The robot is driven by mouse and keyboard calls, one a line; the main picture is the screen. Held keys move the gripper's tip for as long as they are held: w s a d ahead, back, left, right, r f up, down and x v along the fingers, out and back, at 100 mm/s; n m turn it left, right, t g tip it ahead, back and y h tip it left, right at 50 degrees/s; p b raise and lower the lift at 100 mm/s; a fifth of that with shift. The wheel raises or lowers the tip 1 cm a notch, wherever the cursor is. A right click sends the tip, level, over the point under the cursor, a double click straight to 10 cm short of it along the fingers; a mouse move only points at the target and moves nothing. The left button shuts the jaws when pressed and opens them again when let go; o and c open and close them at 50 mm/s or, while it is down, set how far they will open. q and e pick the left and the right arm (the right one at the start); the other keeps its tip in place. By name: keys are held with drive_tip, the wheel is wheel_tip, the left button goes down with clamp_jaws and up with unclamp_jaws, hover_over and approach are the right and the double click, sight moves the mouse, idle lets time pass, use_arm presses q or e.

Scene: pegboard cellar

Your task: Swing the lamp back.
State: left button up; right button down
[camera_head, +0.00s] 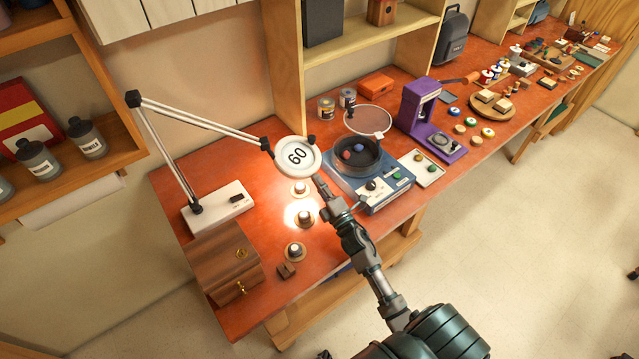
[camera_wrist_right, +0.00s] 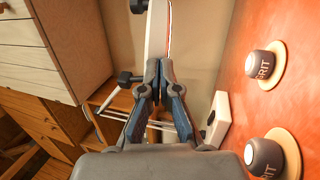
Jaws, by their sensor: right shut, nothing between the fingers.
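The lamp is a white desk lamp with a jointed arm. My right gripper (camera_head: 320,184) is shut and empty at the lower right rim of the head. In the wrist view the shut fingertips (camera_wrist_right: 158,66) lie just below the head (camera_wrist_right: 157,32), seen edge-on; I cannot tell whether they touch. The lamp base (camera_wrist_right: 217,118) also shows there. My left gripper is not in view.
A wooden box (camera_head: 222,262) sits in front of the base. A blue machine with a black bowl (camera_head: 368,178) and a purple machine (camera_head: 420,110) stand to the right.

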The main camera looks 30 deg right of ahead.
sight(313, 163)
drive_tip(key=w+d+n+y+b, duration=0.1)
drive_tip(key=w+d+y, duration=0.1)
drive_tip(key=w, duration=0.5)
drive_tip(key=shift+w+d+r+b, duration=0.15)
drive_tip(key=shift+w+b, duration=0.15)
drive_tip(key=shift+b, duration=0.1)
drive_tip(key=shift+d, duration=0.15)
drive_tip(key=v, duration=1.2)
